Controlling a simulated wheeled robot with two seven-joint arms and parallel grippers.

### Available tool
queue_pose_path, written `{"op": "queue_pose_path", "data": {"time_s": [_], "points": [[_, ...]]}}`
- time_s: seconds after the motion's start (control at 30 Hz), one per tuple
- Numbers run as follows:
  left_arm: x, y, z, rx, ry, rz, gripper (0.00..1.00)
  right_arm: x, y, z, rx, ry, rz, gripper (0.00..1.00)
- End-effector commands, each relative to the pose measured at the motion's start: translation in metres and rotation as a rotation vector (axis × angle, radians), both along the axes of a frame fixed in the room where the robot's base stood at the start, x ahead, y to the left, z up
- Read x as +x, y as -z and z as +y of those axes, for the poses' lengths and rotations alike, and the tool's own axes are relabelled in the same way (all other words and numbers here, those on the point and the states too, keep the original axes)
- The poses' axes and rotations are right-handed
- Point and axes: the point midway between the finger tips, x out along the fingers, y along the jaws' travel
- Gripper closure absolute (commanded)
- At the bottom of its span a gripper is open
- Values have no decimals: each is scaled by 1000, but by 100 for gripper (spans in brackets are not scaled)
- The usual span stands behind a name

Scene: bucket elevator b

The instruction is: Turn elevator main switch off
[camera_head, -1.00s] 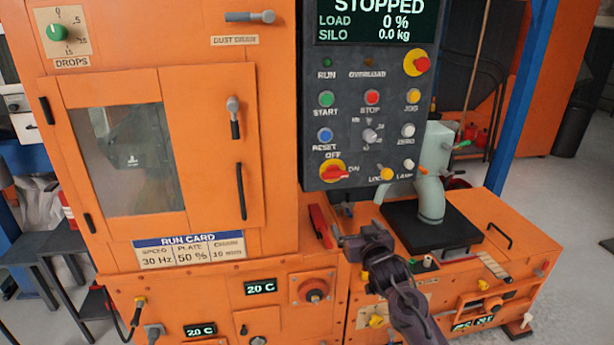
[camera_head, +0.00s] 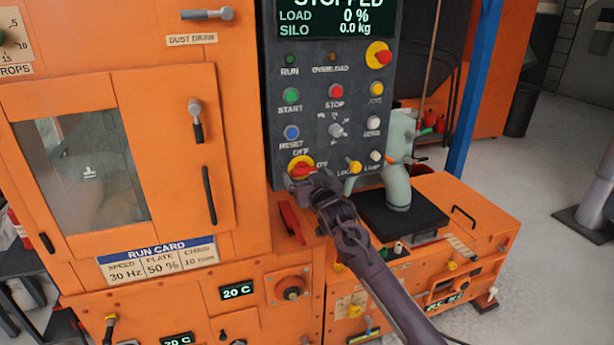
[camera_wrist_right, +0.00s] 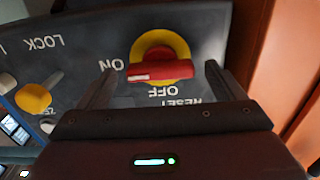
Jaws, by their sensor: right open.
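The main switch is a red handle on a yellow disc (camera_head: 301,167), low on the dark control panel and partly covered by my right gripper (camera_head: 306,181). In the right wrist view, which shows the panel upside down, the red handle (camera_wrist_right: 160,71) lies level, its white-marked end towards the ON label (camera_wrist_right: 111,65). The OFF label (camera_wrist_right: 163,91) is below it there. My right gripper (camera_wrist_right: 160,75) is open, one finger on each side of the handle, with gaps visible. Contact cannot be told. My left gripper is not in view.
A yellow lock knob (camera_wrist_right: 38,97) sits beside the switch. The dark panel (camera_head: 345,60) also carries Start (camera_head: 292,96), Stop (camera_head: 336,91) and Reset (camera_head: 291,132) buttons and a red-and-yellow knob (camera_head: 379,55). A pale pipe (camera_head: 397,180) stands to the right. The display reads STOPPED.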

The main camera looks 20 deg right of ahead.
Motion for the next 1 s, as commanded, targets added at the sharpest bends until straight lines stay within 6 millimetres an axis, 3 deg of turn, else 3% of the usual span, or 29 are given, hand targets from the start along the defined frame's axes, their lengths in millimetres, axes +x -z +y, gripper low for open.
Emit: {"op": "queue_pose_path", "data": {"time_s": [0.27, 0.6, 1.0], "points": [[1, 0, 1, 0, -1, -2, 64, 1, 0, 0, 0, 0, 0, 11], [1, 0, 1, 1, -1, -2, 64, 1, 0, 0, 0, 0, 0, 55], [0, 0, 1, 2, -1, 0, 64, 1, 0, -1, -79, 0, -3, 56]]}}
